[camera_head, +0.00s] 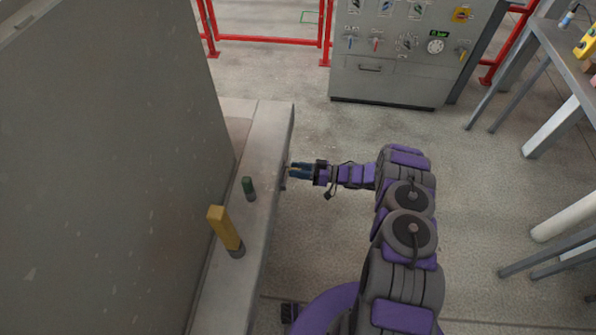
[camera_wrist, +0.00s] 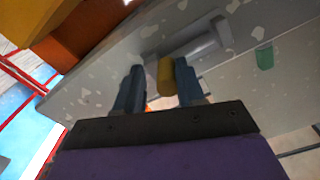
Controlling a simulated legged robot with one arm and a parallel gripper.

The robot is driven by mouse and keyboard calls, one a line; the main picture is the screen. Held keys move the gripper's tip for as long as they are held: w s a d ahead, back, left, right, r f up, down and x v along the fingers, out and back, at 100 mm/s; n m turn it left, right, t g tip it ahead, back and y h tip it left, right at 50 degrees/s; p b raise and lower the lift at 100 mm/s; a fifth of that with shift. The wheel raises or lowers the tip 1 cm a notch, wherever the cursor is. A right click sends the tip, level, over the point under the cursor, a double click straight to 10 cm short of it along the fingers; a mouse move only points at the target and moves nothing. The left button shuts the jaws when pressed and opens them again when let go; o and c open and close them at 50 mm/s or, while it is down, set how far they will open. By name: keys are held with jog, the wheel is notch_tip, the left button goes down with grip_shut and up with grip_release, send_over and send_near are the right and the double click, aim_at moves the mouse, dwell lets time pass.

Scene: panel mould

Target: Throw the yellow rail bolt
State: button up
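The yellow rail bolt handle (camera_wrist: 166,76) is a short rounded yellow knob in the wrist view, beside a grey bolt barrel (camera_wrist: 197,47) on the rail's side face. My gripper (camera_wrist: 159,66) has its two blue fingers on either side of the knob. The knob is close to the right finger, and a gap shows on its left, so the fingers look open. Contact with the right finger cannot be told. In the head view my gripper (camera_head: 291,171) is at the right side of the concrete-grey rail (camera_head: 262,150), where the bolt is mostly hidden.
A large grey panel (camera_head: 100,170) stands left of the rail. A yellow post (camera_head: 225,230) and a short green peg (camera_head: 248,187) stand on the rail. A control cabinet (camera_head: 395,85) is at the back, a bench (camera_head: 565,55) at right. Floor between is clear.

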jog(key=shift+o, duration=0.9)
jog(key=shift+r, duration=0.1)
jog(key=shift+s+d, duration=0.1)
jog(key=shift+d, duration=0.05)
jog(key=s+d+p, duration=0.2)
jog(key=s+d, duration=0.1)
jog(key=d, duration=1.4)
jog(key=shift+p, duration=0.4)
jog(key=shift+s, duration=0.1)
